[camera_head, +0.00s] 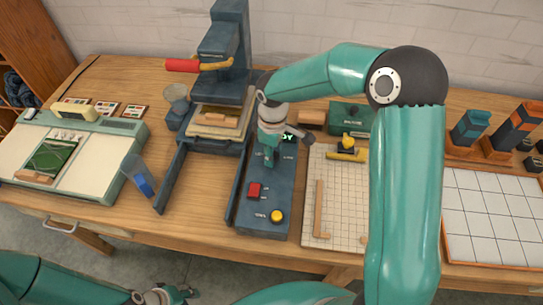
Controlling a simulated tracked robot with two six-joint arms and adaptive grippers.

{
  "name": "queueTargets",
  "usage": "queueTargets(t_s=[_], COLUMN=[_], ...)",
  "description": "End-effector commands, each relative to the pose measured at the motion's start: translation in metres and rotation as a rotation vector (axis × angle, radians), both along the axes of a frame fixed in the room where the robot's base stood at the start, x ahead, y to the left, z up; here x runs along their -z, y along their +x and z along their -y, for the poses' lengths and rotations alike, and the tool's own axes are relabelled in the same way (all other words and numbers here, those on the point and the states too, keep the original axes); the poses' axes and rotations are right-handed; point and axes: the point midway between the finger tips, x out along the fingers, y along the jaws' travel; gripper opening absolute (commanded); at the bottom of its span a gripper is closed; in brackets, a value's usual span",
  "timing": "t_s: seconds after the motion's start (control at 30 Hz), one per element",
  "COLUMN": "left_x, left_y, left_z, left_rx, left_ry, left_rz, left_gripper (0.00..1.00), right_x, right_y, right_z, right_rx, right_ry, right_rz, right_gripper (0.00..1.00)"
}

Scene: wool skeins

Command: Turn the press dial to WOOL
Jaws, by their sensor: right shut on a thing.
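The press (221,80) stands at the back of the table, with a dark blue control box (258,221) in front of it and to its right. The box carries a red button (254,190), a yellow knob (277,215) and a small lit green display (289,138), partly covered. My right gripper (268,162) points down at the upper part of the box and is shut on the dial there. The gripper hides the dial, and its setting cannot be read. My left gripper (178,294) is low at the bottom edge, off the table's front; its jaws are too small to judge.
A light cutting mat (340,205) with a wooden strip lies right of the box. A white gridded tray (492,215) is at the far right. A pale two-panel device (95,165) fills the left end.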

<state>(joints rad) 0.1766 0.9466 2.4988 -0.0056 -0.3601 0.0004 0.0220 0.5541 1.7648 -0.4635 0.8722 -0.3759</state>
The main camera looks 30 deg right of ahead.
Motion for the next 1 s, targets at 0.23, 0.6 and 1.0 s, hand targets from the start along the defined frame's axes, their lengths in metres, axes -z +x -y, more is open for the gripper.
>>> queueTargets(t_s=[0.23, 0.6, 1.0], left_x=[0.024, 0.046, 0.055], left_y=[0.000, 0.000, 0.000], left_z=[0.000, 0.000, 0.000], left_rx=[0.000, 0.000, 0.000], left_ry=[0.000, 0.000, 0.000], left_rz=[0.000, 0.000, 0.000], left_gripper=[0.34, 0.34, 0.34], right_x=[0.002, 0.000, -0.002], right_y=[0.002, 0.003, 0.003], right_z=[0.001, 0.001, 0.001], right_rx=[0.231, 0.561, 0.760], right_ry=[-0.001, 0.001, 0.001], right_rz=[0.011, 0.011, 0.011], right_gripper=[0.04, 0.04, 0.04])
